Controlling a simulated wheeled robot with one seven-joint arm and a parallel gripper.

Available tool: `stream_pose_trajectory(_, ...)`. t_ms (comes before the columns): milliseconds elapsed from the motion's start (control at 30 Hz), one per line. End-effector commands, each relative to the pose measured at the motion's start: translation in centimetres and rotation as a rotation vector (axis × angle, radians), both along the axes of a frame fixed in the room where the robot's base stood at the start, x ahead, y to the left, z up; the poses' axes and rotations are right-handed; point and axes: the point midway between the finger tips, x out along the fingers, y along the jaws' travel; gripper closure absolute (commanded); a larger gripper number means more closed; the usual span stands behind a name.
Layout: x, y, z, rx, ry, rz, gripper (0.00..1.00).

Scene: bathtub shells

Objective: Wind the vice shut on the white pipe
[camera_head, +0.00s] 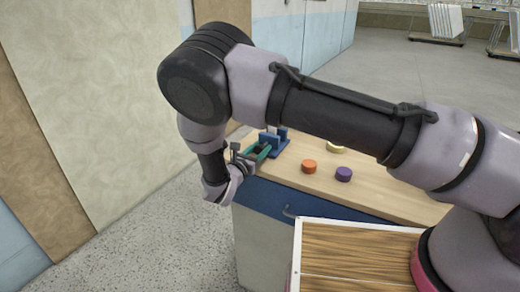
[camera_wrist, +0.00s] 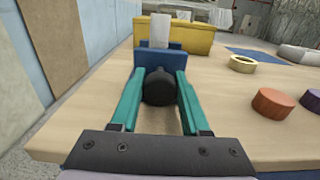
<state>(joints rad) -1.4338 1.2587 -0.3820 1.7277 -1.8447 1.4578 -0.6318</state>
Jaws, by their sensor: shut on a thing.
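The blue vice (camera_head: 276,145) stands near the left end of the wooden workbench (camera_head: 380,192). It also shows straight ahead in the wrist view (camera_wrist: 146,56). The white pipe (camera_wrist: 160,30) stands upright at the vice, its lower part hidden behind a blue jaw. A dark round knob (camera_wrist: 159,88), which looks like the end of the vice's handle, faces my wrist. My gripper (camera_wrist: 160,76) has its teal fingers on either side of this knob and is shut on it. In the head view my gripper (camera_head: 257,152) is at the vice's near side, partly hidden by my arm.
An orange disc (camera_head: 309,167), a purple disc (camera_head: 344,174) and a yellow ring (camera_head: 336,147) lie to the right on the bench. A yellow block or bin (camera_wrist: 190,36) stands behind the vice. A wall (camera_head: 80,90) rises at left. A white-rimmed wooden surface (camera_head: 350,262) is in front.

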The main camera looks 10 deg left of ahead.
Motion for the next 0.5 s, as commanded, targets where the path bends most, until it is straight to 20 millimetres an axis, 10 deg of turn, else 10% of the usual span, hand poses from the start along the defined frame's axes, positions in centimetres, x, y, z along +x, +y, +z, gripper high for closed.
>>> stream_pose_trajectory(500,-0.08,-0.09,-0.02,0.375,-0.131,0.001,1.00)
